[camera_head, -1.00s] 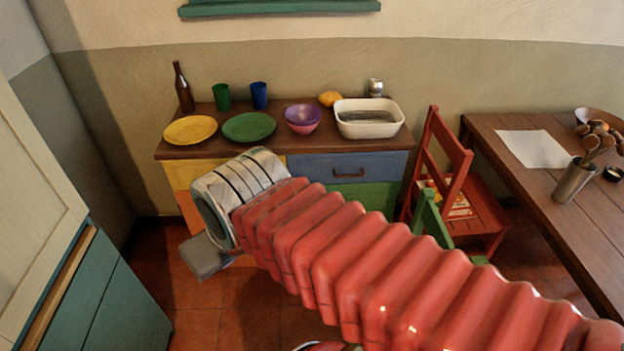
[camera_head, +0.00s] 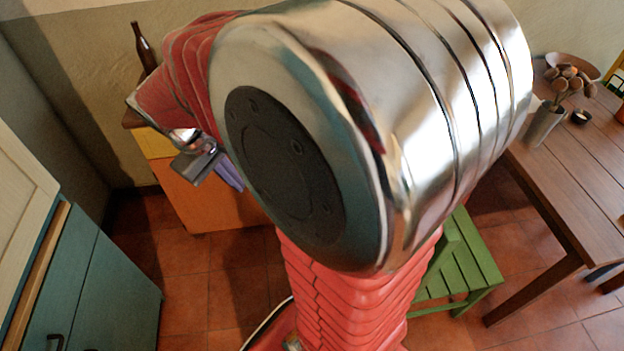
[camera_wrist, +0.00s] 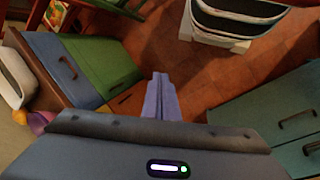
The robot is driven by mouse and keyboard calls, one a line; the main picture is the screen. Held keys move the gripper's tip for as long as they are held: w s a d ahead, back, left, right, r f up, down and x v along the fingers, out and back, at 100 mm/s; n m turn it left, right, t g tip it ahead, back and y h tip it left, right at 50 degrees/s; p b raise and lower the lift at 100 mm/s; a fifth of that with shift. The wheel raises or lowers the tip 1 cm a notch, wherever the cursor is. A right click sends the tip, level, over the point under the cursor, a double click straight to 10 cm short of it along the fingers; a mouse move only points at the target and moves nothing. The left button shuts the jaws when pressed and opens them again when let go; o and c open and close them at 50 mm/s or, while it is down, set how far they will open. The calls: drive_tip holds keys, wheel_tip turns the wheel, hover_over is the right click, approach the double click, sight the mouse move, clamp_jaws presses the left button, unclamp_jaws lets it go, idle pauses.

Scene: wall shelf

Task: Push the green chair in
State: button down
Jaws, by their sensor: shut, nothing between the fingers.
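The green chair (camera_head: 462,268) stands on the tiled floor in the head view, right of my arm and left of the brown table (camera_head: 570,165). Its slatted seat shows; my arm hides much of the rest, including most of its back. My gripper (camera_head: 230,176) is at the left in the head view, in front of the sideboard and well apart from the chair. In the wrist view its purple fingers (camera_wrist: 160,97) are together and empty, pointing over the floor. Green bars at that view's top edge may belong to the chair, but I cannot tell.
The sideboard (camera_head: 205,200) is mostly hidden behind my arm, with a brown bottle (camera_head: 144,45) on it. A teal cabinet (camera_head: 95,290) stands at the left. Bare floor lies between cabinet and sideboard.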

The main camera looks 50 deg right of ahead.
drive_tip(key=d+f+n+g+h, duration=0.2)
drive_tip(key=d+f+g, duration=0.2)
drive_tip(key=d+f, duration=0.8)
drive_tip(key=d+f+n+g+h, duration=0.15)
drive_tip(key=d+f+g, duration=0.5)
drive_tip(key=f, duration=0.95)
drive_tip(key=s+d+f+n+h, duration=0.3)
drive_tip(key=s+f, duration=0.6)
drive_tip(key=f, duration=0.5)
drive_tip(key=s+d+f+n+h, duration=0.3)
drive_tip(key=s+f, duration=0.6)
drive_tip(key=f, duration=0.5)
drive_tip(key=shift+s, duration=0.2)
drive_tip(key=shift+d+g+h, duration=0.2)
drive_tip(key=shift+g+h, duration=0.05)
drive_tip(key=x, duration=1.4)
